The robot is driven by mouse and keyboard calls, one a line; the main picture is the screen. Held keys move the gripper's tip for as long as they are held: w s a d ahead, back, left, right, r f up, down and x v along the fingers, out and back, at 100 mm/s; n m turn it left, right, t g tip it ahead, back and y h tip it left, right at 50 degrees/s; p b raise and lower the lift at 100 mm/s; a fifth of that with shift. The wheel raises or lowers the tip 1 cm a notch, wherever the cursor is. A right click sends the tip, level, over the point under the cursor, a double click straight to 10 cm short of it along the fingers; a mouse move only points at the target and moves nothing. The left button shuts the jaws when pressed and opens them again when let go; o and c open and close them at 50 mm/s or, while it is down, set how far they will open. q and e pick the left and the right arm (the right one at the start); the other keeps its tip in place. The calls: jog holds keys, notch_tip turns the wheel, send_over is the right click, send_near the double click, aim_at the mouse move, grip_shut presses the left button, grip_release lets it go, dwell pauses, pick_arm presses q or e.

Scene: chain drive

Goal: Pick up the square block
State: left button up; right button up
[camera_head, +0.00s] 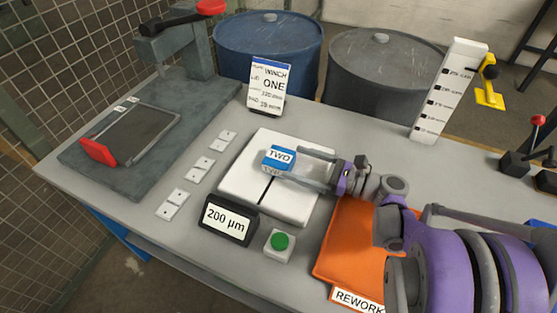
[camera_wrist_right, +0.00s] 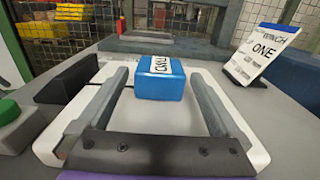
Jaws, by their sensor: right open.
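A blue block (camera_head: 279,157) with a white label reading "TWO" is over the white plate (camera_head: 240,180) in the middle of the table. It also shows in the right wrist view (camera_wrist_right: 160,82). My right gripper (camera_head: 283,164) is open and reaches in from the right. Its fingertips lie on either side of the block, and in the right wrist view (camera_wrist_right: 161,76) a narrow gap shows at each side. Whether the block rests fully on the plate cannot be told. My left gripper is not in view.
A "200 µm" display (camera_head: 228,219) and a green button (camera_head: 280,242) stand in front of the plate. A "WINCH ONE" card (camera_head: 267,84) stands behind. A red-handled press (camera_head: 175,50) is at the left, an orange mat (camera_head: 345,245) under my right arm, and a scale post (camera_head: 446,92) at the right.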

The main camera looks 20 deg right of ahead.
aim_at(279, 156)
jog(key=x, duration=0.6)
jog(key=shift+c, duration=0.2)
jog(key=c, duration=1.5)
